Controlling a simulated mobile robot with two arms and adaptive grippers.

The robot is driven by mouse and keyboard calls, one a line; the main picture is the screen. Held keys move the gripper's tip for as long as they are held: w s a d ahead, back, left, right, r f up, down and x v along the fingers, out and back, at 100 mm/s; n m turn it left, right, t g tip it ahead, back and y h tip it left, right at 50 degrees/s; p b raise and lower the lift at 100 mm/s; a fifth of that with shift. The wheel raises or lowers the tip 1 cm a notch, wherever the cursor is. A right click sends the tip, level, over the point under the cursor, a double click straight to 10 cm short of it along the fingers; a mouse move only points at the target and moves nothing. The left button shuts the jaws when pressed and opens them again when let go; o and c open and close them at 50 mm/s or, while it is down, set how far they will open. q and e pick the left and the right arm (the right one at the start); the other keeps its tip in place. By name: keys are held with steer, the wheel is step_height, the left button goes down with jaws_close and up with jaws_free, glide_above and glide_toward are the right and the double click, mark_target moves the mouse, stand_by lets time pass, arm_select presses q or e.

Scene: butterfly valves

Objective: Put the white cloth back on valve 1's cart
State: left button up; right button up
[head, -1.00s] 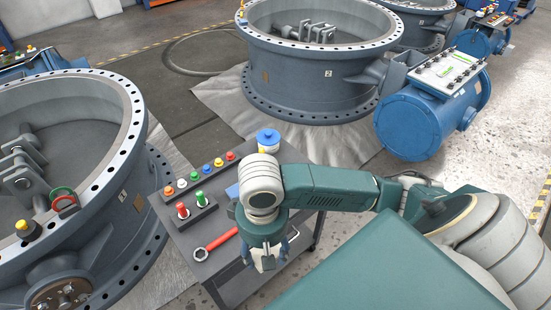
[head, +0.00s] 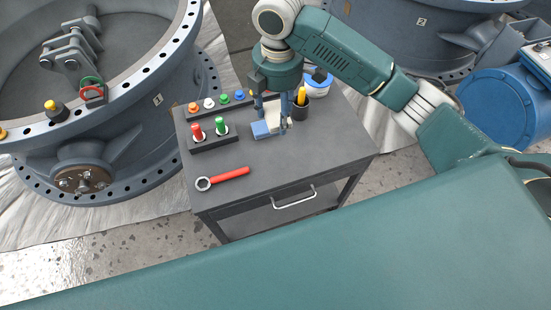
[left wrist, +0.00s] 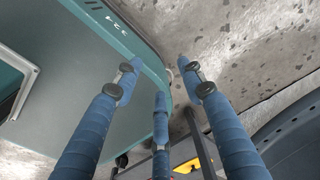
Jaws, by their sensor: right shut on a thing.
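Valve 1's cart (head: 290,170) is a dark grey trolley beside valve 1 (head: 140,130), which bears the number 1. My right gripper (head: 271,122) points down over the cart top, its blue fingers shut on a small white thing that looks like the white cloth (head: 274,113). The fingers partly hide it. A blue block or pad (head: 261,130) lies right by the fingertips; I cannot tell whether they touch. In the left wrist view my left gripper (left wrist: 160,80) has its blue fingers spread and holds nothing. It is not in the head view.
A red wrench (head: 223,179), a block with red and green knobs (head: 213,134) and a row of coloured buttons (head: 224,99) occupy the cart's left side. The cart's front right is clear.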

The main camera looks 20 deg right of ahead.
mark_target(277, 158)
steer(key=shift+w+f+n, duration=0.15)
steer(key=shift+w+n, duration=0.1)
steer(key=shift+n, duration=0.05)
step_height(277, 158, down, 20)
steer(key=shift+r, duration=0.2)
steer(key=shift+f, duration=0.15)
steer(key=o, duration=1.1)
step_height(277, 158, up, 12)
steer(key=shift+r, duration=0.2)
